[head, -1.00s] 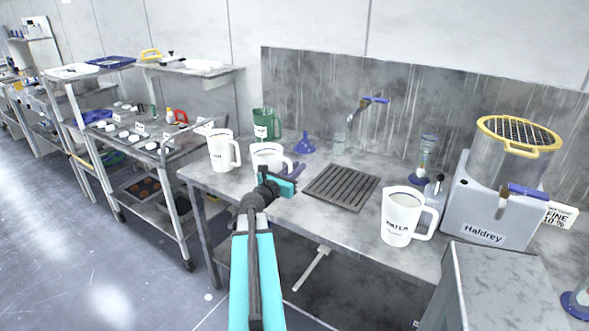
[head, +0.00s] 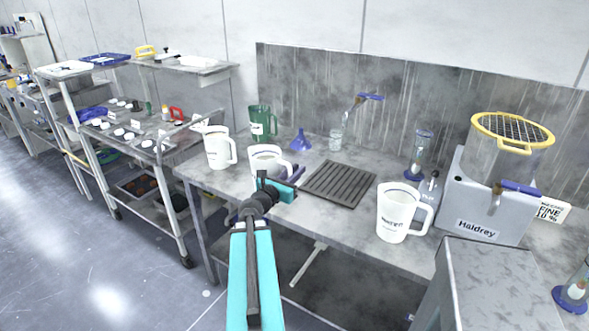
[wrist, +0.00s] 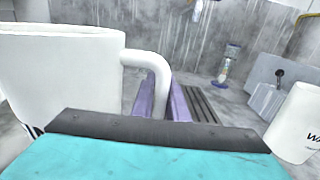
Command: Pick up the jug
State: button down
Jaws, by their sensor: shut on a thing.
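A small white jug (head: 262,160) stands upright at the table's front left, between a taller white jug (head: 217,148) and the grey drain grate. In the wrist view this white jug (wrist: 65,80) fills the left side, its handle pointing right. My gripper (head: 292,174) is at the handle's side. Its purple fingers (wrist: 163,102) are shut on the handle. The arm hides the jug's lower part in the head view, so I cannot tell whether its base touches the table.
A green jug (head: 262,122) and blue funnel (head: 301,141) stand behind. The slotted grate (head: 340,183) lies to the right, then another white jug (head: 398,212) and the grey Haldrey machine (head: 480,205). A shelved cart (head: 165,145) stands left.

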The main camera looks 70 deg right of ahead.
jog(key=shift+s+a+r+p, duration=0.1)
jog(key=shift+s+a+p, duration=0.25)
jog(key=shift+p, duration=0.4)
jog(key=shift+s+a+r+p, duration=0.1)
jog(key=shift+a+p, duration=0.3)
jog(key=shift+p, duration=0.35)
dwell(0.4)
